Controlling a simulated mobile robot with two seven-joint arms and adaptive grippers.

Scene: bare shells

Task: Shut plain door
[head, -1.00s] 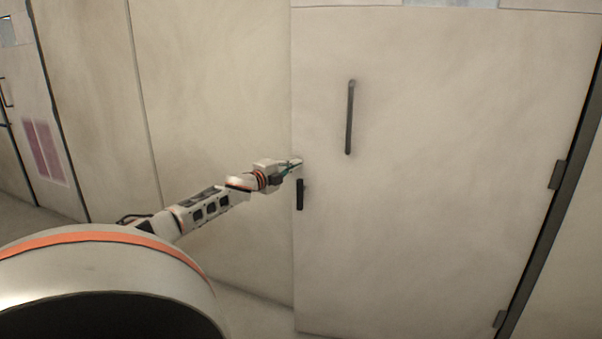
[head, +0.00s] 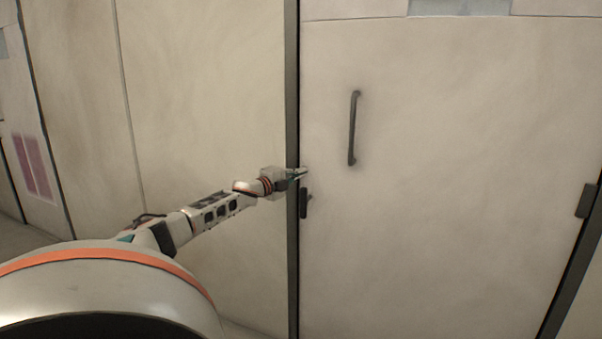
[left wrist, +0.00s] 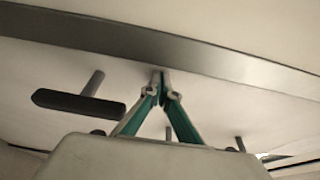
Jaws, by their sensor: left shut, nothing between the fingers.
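The plain door (head: 450,180) is a large off-white panel filling the right of the head view. It has a long dark vertical bar handle (head: 353,128) and a small dark lever handle (head: 305,203) by its left edge. That edge lies along the dark frame strip (head: 292,80) and looks flush or nearly so; I cannot tell whether it is latched. My left gripper (head: 303,172) is shut and empty, at the door's left edge just above the lever. In the left wrist view, its fingertips (left wrist: 160,82) meet against the door face, beside the lever (left wrist: 78,103). Contact is unclear.
A pale wall panel (head: 205,110) stands left of the door, behind my left arm. Dark hinges (head: 586,200) sit on the door's right side. Another door with a pink grille (head: 33,167) is at the far left. Some grey floor (head: 20,235) shows there.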

